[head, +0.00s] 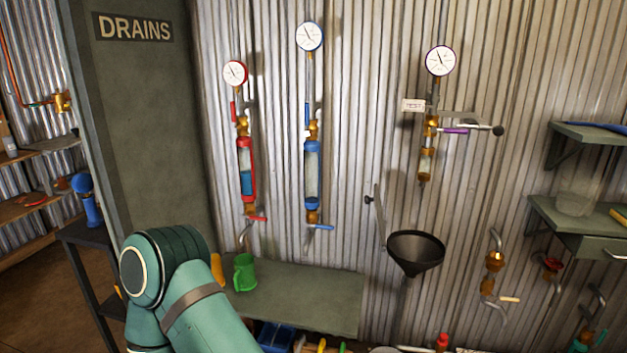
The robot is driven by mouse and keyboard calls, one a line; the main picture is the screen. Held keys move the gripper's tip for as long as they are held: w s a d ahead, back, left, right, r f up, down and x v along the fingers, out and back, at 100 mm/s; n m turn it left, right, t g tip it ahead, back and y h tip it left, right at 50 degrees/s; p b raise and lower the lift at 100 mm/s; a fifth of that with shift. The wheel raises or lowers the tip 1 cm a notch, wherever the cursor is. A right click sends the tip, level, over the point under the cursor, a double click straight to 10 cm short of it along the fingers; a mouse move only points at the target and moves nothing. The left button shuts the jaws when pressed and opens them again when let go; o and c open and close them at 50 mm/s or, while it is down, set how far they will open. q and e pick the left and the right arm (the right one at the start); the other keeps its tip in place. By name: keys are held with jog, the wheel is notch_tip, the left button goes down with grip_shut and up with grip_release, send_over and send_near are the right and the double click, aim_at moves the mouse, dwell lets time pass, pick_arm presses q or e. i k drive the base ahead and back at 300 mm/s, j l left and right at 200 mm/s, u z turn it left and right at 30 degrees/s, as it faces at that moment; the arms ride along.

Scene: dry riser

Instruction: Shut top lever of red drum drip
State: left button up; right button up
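The red drum drip (246,168) hangs on the corrugated wall, left of the blue one. It is an upright sight glass in a red frame with blue liquid in its lower part. Its top lever (233,111) is red and stands upright, along the pipe, beside the brass valve above the glass. Its bottom lever (258,219) is red and points right, across the pipe. A red-rimmed gauge (235,73) tops it. A teal arm of mine fills the lower left, below the drip and apart from it. Neither gripper shows.
The blue drip (312,175) hangs close on the right, its upper lever (307,112) upright. A green jug (245,272) stands on the shelf (310,300) below. A dark funnel (415,252) juts out farther right. The DRAINS panel (140,120) stands at left.

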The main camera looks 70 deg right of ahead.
aim_at(233, 111)
jog(key=z, duration=1.95)
jog(key=i+u, duration=0.15)
jog(key=i, duration=0.55)
jog(key=i+l+u, duration=0.15)
jog(key=i, duration=0.55)
